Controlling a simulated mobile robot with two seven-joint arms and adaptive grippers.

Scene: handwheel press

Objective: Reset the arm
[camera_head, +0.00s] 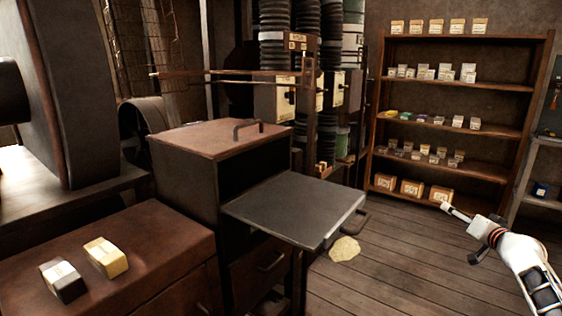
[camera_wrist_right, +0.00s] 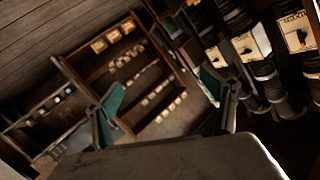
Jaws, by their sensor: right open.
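My right arm (camera_head: 527,262), white with a dark orange-banded wrist, reaches in from the lower right in the head view. Its gripper (camera_head: 456,212) points left over the wooden floor, apart from the cabinet and the shelf. In the right wrist view the two green-padded fingers of the right gripper (camera_wrist_right: 160,90) stand wide apart with nothing held between them. My left arm and gripper are not in view.
A dark cabinet (camera_head: 185,190) stands centre-left, with a grey tray (camera_head: 295,207) jutting out. Two small boxes (camera_head: 107,257) sit on the brown bench at left. A shelf (camera_head: 455,88) with boxes stands at the back right. The floor (camera_head: 400,270) between is mostly clear.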

